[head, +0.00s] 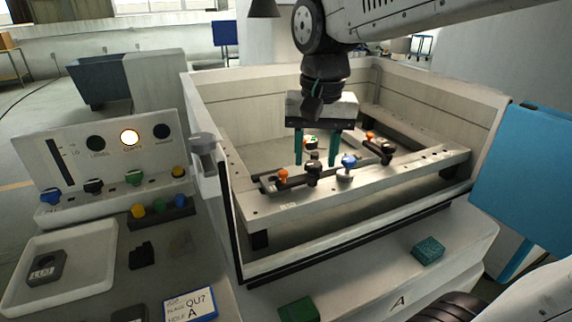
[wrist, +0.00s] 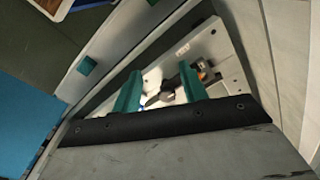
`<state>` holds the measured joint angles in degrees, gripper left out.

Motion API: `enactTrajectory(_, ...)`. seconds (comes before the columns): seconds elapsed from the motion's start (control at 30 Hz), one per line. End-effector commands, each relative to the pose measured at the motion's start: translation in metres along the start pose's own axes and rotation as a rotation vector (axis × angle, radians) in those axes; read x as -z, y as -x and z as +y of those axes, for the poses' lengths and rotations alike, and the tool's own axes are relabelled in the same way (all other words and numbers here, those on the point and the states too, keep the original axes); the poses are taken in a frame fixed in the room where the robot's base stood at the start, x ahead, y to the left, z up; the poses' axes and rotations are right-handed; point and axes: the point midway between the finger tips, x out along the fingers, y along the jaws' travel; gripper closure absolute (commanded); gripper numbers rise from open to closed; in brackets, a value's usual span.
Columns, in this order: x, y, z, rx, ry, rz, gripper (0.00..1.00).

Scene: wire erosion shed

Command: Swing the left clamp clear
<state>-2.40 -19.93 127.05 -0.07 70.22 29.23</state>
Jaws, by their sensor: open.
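The left clamp (head: 297,182) is a dark bar on the pale frame, with an orange knob (head: 283,175) at its left and a black knob (head: 313,170) at its right. In the wrist view its orange part (wrist: 204,74) shows beside the right finger, and a dark part shows between the fingers. My gripper (head: 315,161) points down with two green fingers, open and empty, above the frame near the black knob. It also shows in the wrist view (wrist: 160,85). I cannot tell whether a finger touches the clamp.
A blue-knobbed post (head: 348,163) stands just right of the left clamp. The right clamp (head: 385,152) lies further right. Tank walls (head: 440,88) surround the frame (head: 400,171). A control panel (head: 105,155) and a white tray (head: 97,290) are at left; a blue panel (head: 525,175) is at right.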

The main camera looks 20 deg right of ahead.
Motion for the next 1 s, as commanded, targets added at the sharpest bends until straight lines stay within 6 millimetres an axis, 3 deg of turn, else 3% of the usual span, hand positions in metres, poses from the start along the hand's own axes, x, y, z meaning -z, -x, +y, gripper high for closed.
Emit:
enactTrajectory(0.1, 0.04, -0.003, -0.029, -0.014, -0.138, -0.022, 0.57)
enactTrajectory(0.3, 0.077, -0.01, -0.058, -0.026, -0.286, -0.036, 0.57)
enactTrajectory(0.47, 0.084, -0.02, -0.064, -0.03, -0.319, -0.04, 0.57)
enactTrajectory(0.8, 0.081, -0.072, -0.062, -0.03, -0.318, -0.039, 0.57)
enactTrajectory(1.0, 0.081, -0.088, -0.061, -0.029, -0.318, -0.038, 0.57)
